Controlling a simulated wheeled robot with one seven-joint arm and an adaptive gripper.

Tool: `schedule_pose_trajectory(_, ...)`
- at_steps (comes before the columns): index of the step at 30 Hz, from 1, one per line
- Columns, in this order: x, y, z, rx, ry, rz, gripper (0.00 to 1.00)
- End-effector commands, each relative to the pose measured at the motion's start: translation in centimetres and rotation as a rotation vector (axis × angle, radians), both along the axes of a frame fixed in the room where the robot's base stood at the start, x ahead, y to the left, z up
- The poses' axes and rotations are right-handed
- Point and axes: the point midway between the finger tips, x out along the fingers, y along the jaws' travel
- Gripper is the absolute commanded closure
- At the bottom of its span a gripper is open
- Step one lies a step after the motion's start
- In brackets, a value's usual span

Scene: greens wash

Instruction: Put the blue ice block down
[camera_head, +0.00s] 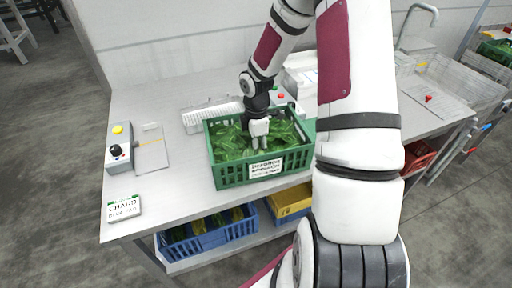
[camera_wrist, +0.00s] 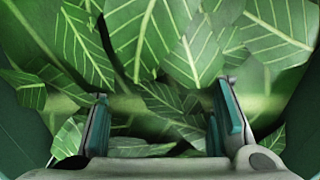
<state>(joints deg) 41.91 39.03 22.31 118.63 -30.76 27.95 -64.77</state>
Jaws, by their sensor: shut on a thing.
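A green crate (camera_head: 231,176) full of dark green leaves (camera_head: 228,143) stands on the metal table. My gripper (camera_head: 259,144) points down into the crate, its fingertips among the leaves. In the wrist view, my gripper (camera_wrist: 163,122) has its two fingers well apart, with leaves (camera_wrist: 150,35) between and beyond them; it is shut on leaves there. No blue ice block shows in either view; whether one lies under the leaves cannot be told.
A white rack (camera_head: 205,115) stands behind the crate.

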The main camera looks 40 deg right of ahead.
Motion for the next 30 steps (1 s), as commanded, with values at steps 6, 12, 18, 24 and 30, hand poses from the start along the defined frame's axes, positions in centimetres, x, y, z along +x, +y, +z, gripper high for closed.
schedule_pose_trajectory(6, 0.0, 0.0, -0.1, 0.000, -0.001, -0.001, 0.87)
schedule_pose_trajectory(12, 0.0, 0.0, -0.4, 0.000, 0.000, -0.001, 0.48)
schedule_pose_trajectory(18, 0.0, 0.0, -0.4, 0.000, 0.000, -0.001, 0.35)
schedule_pose_trajectory(24, 0.0, 0.0, -0.3, 0.000, -0.001, -0.001, 0.35)
schedule_pose_trajectory(30, 0.1, -0.1, 1.9, -0.001, -0.004, -0.002, 0.35)
